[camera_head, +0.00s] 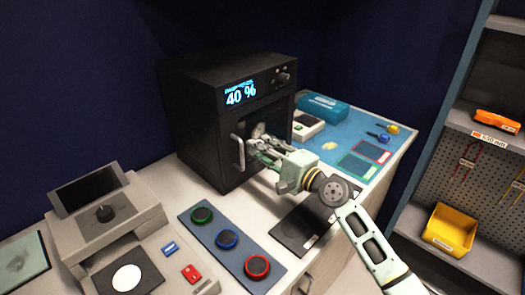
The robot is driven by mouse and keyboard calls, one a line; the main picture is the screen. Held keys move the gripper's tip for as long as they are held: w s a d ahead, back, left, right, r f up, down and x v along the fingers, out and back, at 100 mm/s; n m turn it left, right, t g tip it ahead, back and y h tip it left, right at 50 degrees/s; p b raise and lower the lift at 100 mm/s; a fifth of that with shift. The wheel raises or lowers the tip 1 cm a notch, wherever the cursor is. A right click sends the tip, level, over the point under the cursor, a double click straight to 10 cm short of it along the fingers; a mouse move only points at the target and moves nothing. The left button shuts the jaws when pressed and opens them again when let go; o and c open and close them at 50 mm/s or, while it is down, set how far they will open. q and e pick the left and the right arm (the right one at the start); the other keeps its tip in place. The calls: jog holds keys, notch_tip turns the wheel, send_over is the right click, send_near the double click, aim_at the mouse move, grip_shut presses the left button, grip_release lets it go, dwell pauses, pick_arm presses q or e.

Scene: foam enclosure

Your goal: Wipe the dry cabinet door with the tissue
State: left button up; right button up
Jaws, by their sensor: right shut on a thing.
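The dry cabinet (205,105) is a black box on the worktop, with a lit display reading 40 % and a pale vertical handle on its front door (231,172). My right gripper (257,146) reaches in from the right, close in front of the door and to the right of the handle. It is shut on a small pale piece that looks like the tissue (258,131), at the door's face. The fingers hide part of the tissue and of the door, and I cannot tell whether the tissue touches the door. My left gripper is not in view.
A grey device (106,214) stands at left. A blue mat with small items (345,135) lies at right. Shelves with a yellow bin (449,230) stand far right.

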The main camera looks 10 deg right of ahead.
aim_at(266, 132)
jog(key=shift+x, duration=0.95)
jog(key=w+d+b, duration=0.1)
jog(key=b, duration=0.1)
jog(key=w+d+b, duration=0.1)
jog(key=d, duration=0.1)
jog(key=shift+d+f+b, duration=0.1)
jog(key=shift+d+b, duration=0.1)
jog(key=shift+b, duration=0.15)
jog(key=w+d+b, duration=0.2)
jog(key=d+b, duration=0.1)
jog(key=shift+w, duration=0.1)
